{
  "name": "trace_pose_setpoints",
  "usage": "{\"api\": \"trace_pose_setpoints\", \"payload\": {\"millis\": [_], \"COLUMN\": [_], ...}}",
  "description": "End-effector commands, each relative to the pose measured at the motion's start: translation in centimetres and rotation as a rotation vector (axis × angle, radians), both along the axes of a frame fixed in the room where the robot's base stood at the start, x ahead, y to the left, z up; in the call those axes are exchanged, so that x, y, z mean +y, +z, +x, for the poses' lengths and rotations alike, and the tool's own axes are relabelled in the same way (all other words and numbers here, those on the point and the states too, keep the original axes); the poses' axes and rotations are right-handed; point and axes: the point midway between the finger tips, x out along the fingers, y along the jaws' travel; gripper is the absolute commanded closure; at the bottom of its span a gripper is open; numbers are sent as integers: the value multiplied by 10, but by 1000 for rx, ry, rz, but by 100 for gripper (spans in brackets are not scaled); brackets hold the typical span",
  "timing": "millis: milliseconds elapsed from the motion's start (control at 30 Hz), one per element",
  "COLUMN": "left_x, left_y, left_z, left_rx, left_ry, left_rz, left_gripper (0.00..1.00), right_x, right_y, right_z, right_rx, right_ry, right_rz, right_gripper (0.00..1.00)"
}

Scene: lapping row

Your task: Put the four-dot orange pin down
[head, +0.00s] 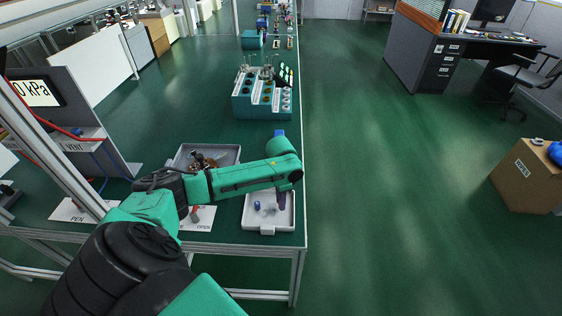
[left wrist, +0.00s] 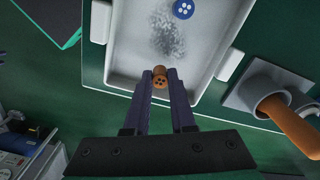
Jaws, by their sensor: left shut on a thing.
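My left gripper (left wrist: 160,74) is shut on the orange pin (left wrist: 160,82), whose dotted end faces the camera between the two dark fingertips. In the left wrist view the pin overlaps the white tray (left wrist: 124,68) close to its rim; its height above the tray is hard to tell. A blue dotted pin (left wrist: 182,9) is in the tray, apart from the gripper. In the head view my left arm reaches over the white tray (head: 248,223) and partly hides it; the blue pin (head: 257,204) shows there too. My right gripper is in neither view.
A grey tray (head: 233,149) with mixed parts lies behind my arm. A teal rack (head: 262,107) stands farther along the bench. In the left wrist view a thick orange rod (left wrist: 288,125) sits in a grey block beside the tray. Open floor lies right of the bench.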

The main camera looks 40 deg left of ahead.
Motion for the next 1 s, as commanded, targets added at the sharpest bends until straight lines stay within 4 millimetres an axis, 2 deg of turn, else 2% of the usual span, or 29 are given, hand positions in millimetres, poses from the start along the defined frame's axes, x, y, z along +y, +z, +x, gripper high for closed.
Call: {"api": "trace_pose_setpoints", "payload": {"millis": [67, 367, 400, 467, 833, 933, 1000], "left_x": [-1, 0, 0, 0, 0, 0, 0], "left_y": [-7, -10, -10, -10, -5, 11, 28], "left_z": [0, 0, 0, 0, 1, 1, 1], "left_rx": [0, -1, -1, -1, -2, -5, -6], "left_ry": [-1, -1, -1, -1, -1, -1, -3], "left_rz": [-1, -1, -1, -1, 0, 1, 0], "left_gripper": [100, 100, 70, 47, 47, 47, 47], "right_x": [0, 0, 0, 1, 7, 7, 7], "right_y": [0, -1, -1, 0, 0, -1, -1], "right_z": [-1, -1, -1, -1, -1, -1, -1], "right_rx": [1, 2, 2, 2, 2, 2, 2], "right_ry": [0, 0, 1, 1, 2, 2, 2], "right_rz": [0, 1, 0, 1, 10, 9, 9], "right_gripper": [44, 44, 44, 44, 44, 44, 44]}}
